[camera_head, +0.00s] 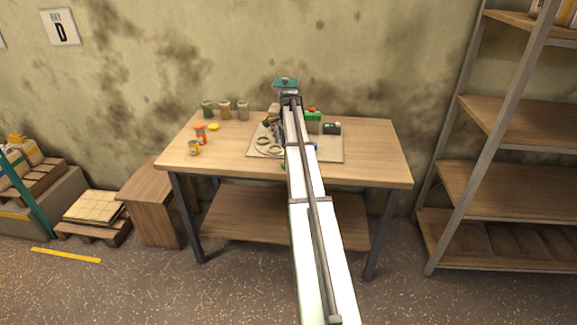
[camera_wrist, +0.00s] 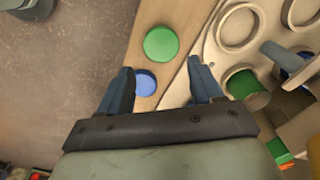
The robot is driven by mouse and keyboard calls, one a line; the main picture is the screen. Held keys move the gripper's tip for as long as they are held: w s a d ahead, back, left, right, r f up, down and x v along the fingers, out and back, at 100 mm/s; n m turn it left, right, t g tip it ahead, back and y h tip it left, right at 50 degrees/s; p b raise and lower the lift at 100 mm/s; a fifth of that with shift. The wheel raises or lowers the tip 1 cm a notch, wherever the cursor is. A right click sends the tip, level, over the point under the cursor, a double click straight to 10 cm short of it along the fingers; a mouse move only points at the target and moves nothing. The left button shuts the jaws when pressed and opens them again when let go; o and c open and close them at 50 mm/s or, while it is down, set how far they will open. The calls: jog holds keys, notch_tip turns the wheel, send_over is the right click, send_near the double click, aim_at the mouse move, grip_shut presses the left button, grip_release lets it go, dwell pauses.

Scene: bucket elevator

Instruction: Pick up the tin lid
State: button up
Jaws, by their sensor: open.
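Two flat round lid-like discs lie on the wooden strip beside the board in the wrist view, a green disc (camera_wrist: 161,44) and a smaller-looking blue disc (camera_wrist: 146,83). I cannot tell from the frames which is the tin lid. My gripper (camera_wrist: 160,82) is open and empty above them. The blue disc shows between its fingers, nearer the left one, and the green disc lies beyond the fingertips. A yellow round piece (camera_head: 214,127) lies at the table's back left.
An orange tin (camera_head: 200,134), a yellow tin (camera_head: 194,148) and several jars (camera_head: 225,110) stand at the left. The table's right end is clear. Shelving (camera_head: 500,185) stands at the right.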

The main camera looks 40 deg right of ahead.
jog(key=shift+d+f, duration=0.2)
jog(key=shift+f, duration=3.5)
jog(key=shift+c, duration=0.3)
jog(key=c, duration=0.6)
